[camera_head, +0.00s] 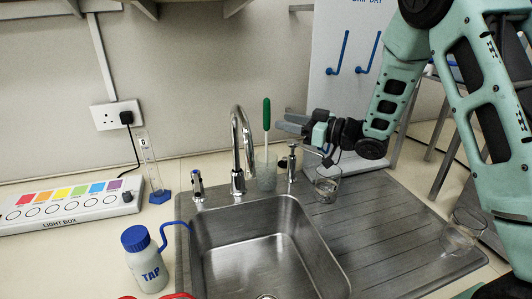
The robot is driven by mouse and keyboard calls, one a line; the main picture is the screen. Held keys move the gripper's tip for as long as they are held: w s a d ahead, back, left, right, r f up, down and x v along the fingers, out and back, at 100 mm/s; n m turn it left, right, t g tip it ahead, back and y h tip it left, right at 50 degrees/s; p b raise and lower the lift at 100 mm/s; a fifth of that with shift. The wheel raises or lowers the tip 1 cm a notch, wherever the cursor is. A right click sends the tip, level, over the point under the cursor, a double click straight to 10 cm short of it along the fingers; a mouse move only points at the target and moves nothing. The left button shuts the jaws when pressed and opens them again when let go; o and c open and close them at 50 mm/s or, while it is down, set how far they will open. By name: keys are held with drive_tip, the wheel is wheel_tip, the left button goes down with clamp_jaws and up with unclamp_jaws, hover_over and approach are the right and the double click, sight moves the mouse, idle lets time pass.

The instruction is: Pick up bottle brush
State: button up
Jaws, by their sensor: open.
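The bottle brush (266,115) has a green handle and stands upright in a clear glass beaker (266,176) behind the sink, just right of the tap. Its lower end is inside the beaker and hard to make out. My gripper (284,123) is open and empty. It comes in from the right, with its fingers pointing left at the lower part of the green handle. A small gap shows between the fingertips and the handle in the picture. I cannot tell their difference in depth.
The curved tap (237,150) stands close left of the brush. A small valve (291,160) and a glass (326,185) stand below my gripper. Another glass (458,236) is on the drainer at right. A TAP bottle (147,262) is left of the sink (255,250).

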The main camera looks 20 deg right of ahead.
sight(267, 103)
drive_tip(key=p+x, duration=0.3)
drive_tip(key=x, duration=0.5)
drive_tip(key=shift+a+f, duration=0.2)
drive_tip(key=shift+a, duration=0.2)
drive_tip(key=shift+c, duration=0.3)
clamp_jaws()
